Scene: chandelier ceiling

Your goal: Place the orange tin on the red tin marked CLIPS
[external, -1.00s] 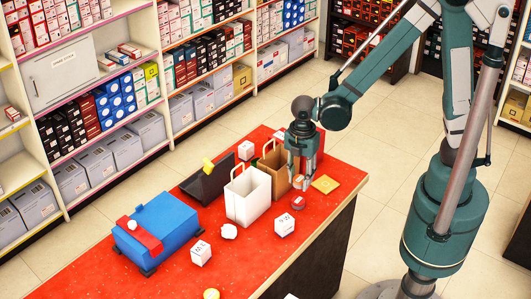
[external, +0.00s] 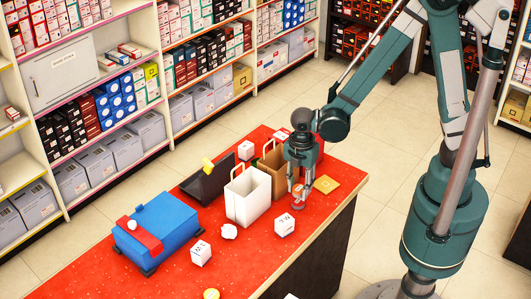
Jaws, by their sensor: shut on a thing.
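My gripper (external: 298,196) points down over the far right part of the red counter, with its fingers shut on the orange tin (external: 298,188). Only a little of this tin shows between the fingers. The red tin (external: 298,206) stands on the counter directly below the fingertips; it is small here and its marking cannot be read. The orange tin is at or just above its top; whether the two touch cannot be told.
A brown paper bag (external: 273,170) and a white bag (external: 247,196) stand close on the left. A white cube (external: 284,224) lies in front. A blue box (external: 157,232) is farther left.

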